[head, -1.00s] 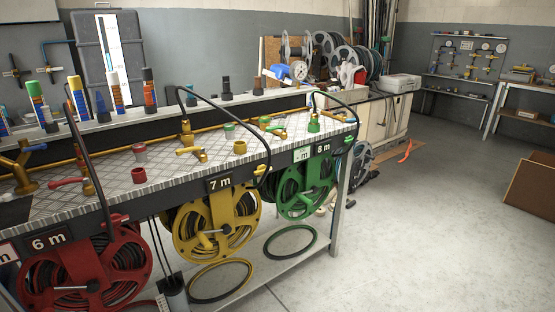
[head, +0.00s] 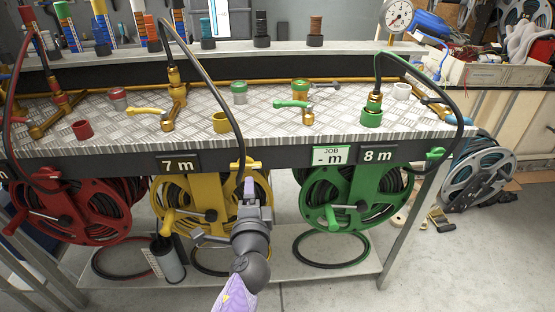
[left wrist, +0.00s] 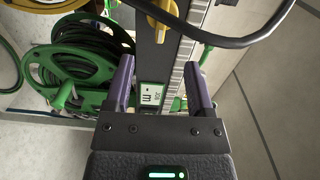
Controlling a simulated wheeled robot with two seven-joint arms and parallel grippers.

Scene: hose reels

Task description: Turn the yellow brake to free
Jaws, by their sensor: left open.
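The yellow brake (head: 253,166) sits at the front edge of the bench, above the right side of the yellow hose reel (head: 190,198). It is partly hidden by my left gripper (head: 249,186) in the head view. In the left wrist view the yellow brake (left wrist: 172,20) shows at the top, beyond the fingertips and apart from them. My left gripper (left wrist: 158,66) is open with nothing between its purple fingers, in front of the bench's front panel. My right gripper is not in view.
A black hose (head: 222,95) arcs down close beside the brake. The green reel (head: 345,200) with its green brake (head: 435,156) stands to the right, the red reel (head: 75,208) to the left. A lower shelf (head: 300,262) holds loose hose rings.

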